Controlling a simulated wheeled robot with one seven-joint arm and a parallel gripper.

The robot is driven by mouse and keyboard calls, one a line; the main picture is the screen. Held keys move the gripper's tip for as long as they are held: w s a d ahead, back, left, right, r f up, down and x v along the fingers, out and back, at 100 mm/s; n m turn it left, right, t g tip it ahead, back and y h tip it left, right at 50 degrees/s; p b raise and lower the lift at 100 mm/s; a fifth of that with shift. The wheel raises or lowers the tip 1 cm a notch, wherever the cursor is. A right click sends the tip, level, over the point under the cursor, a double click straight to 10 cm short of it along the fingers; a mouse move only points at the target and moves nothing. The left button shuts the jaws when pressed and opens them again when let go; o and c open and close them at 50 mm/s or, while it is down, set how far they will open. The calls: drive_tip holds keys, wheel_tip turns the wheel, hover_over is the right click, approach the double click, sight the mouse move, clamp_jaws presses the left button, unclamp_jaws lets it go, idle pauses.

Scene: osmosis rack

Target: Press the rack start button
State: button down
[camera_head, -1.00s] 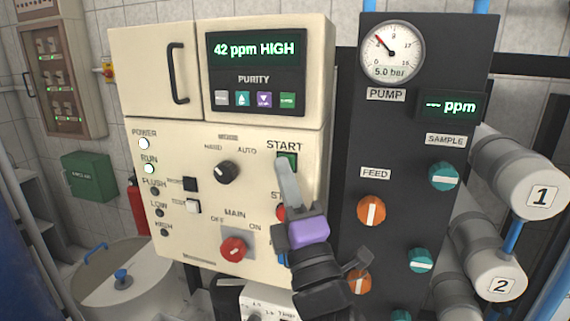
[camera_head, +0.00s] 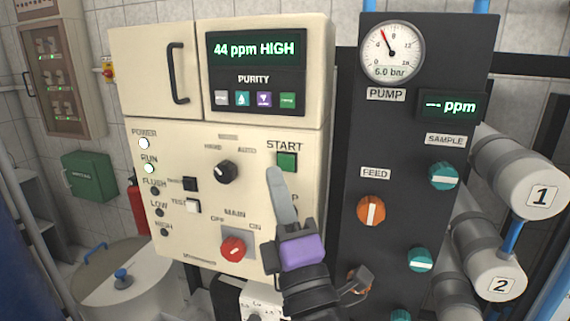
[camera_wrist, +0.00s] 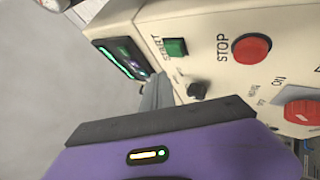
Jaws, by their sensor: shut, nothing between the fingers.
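In the wrist view my gripper's fingers (camera_wrist: 157,92) show beyond the purple body. The RUN lamp (camera_head: 149,168) and POWER lamp (camera_head: 144,143) glow white. The purity display (camera_head: 256,50) reads "44 ppm HIGH".
The red stop button (camera_wrist: 252,49) lies beside start; my gripper hides it in the head view. A red main switch (camera_head: 233,249) and a black mode knob (camera_head: 225,172) are on the panel. The pump gauge (camera_head: 392,51) reads 6.0 bar. Orange and teal valves stand right.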

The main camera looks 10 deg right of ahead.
drive_tip(key=shift+s+a, duration=0.25)
drive_tip(key=shift+s, duration=0.4)
drive_tip(key=shift+s+a, duration=0.25)
drive_tip(key=shift+s, duration=0.35)
drive_tip(key=s+d+f+m+g+h, duration=0.1)
drive_tip(key=s+d+f+m, duration=0.2)
drive_tip(key=s+f+m, duration=0.3)
drive_tip(key=s+d+f+m+g+h+b, duration=0.1)
drive_tip(key=s+d+f+m, duration=0.25)
drive_tip(key=f+m, duration=0.3)
drive_tip(key=s+d+f+m+g, duration=0.1)
drive_tip(key=s+d+f+m, duration=0.2)
drive_tip(key=s+f+m, duration=0.3)
drive_tip(key=s+d+f+m+g+h, duration=0.1)
drive_tip(key=s+d+f+g, duration=0.2)
drive_tip(key=s+f, duration=0.4)
drive_tip(key=s+d+f+m+g+h+b, duration=0.1)
drive_tip(key=s+d+f, duration=0.4)
drive_tip(key=s, duration=0.9)
wheel_tip(320, 180, down, 3)
drive_tip(key=shift+s+f+m+g+h, duration=0.15)
drive_tip(key=shift+s+m+g+h, duration=0.4)
drive_tip(key=shift+g, duration=0.45)
